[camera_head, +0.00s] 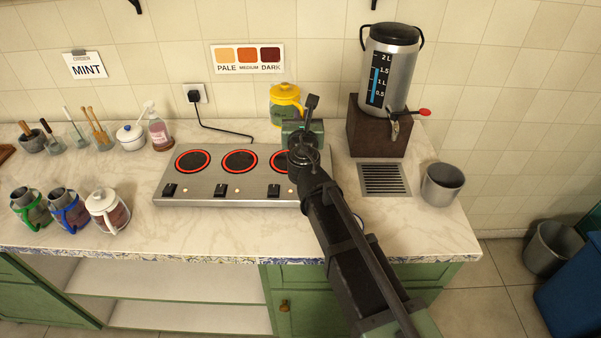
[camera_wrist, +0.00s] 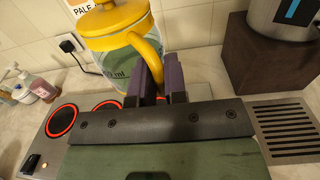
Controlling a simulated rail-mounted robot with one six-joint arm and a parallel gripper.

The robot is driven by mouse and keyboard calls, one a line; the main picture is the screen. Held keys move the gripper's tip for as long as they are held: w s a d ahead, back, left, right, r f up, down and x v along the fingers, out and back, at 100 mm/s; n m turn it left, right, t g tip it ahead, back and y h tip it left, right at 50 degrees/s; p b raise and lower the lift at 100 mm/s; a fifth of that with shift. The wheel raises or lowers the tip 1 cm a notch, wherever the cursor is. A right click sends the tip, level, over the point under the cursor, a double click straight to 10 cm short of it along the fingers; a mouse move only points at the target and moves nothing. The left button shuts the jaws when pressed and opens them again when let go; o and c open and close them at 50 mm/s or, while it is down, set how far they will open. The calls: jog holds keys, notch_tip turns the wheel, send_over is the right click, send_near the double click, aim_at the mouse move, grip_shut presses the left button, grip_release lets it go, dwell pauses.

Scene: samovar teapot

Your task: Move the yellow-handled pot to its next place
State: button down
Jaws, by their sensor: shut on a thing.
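The yellow-handled pot (camera_head: 286,103) has a yellow lid and handle and a clear body. In the head view it appears at the back right of the stove (camera_head: 232,200), beyond the right burner (camera_head: 281,161); I cannot tell whether it rests or is held up. My gripper (camera_head: 302,128) is at its near side and hides part of it. In the wrist view the pot (camera_wrist: 125,50) is upright, and the gripper's purple fingers (camera_wrist: 162,80) are shut on its yellow handle (camera_wrist: 147,52). Its base is hidden. The burner rings glow red.
A steel urn (camera_head: 390,72) on a brown block (camera_head: 366,135) stands close on the right, with a red-handled tap above a drain grate (camera_head: 384,179). Several pots (camera_head: 107,208) stand at left. Counter left of the stove has free room.

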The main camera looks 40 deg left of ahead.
notch_tip(320, 180, down, 15)
jog(key=b, duration=1.2)
jog(key=shift+f, duration=0.1)
jog(key=shift+r, duration=0.35)
jog(key=shift+f, duration=0.3)
jog(key=c, duration=1.2)
grip_release()
jog(key=shift+r, duration=0.1)
jog(key=shift+o, duration=0.2)
jog(key=shift+r, duration=0.25)
jog(key=v, duration=1.2)
jog(key=shift+d, duration=0.15)
jog(key=shift+f, duration=0.1)
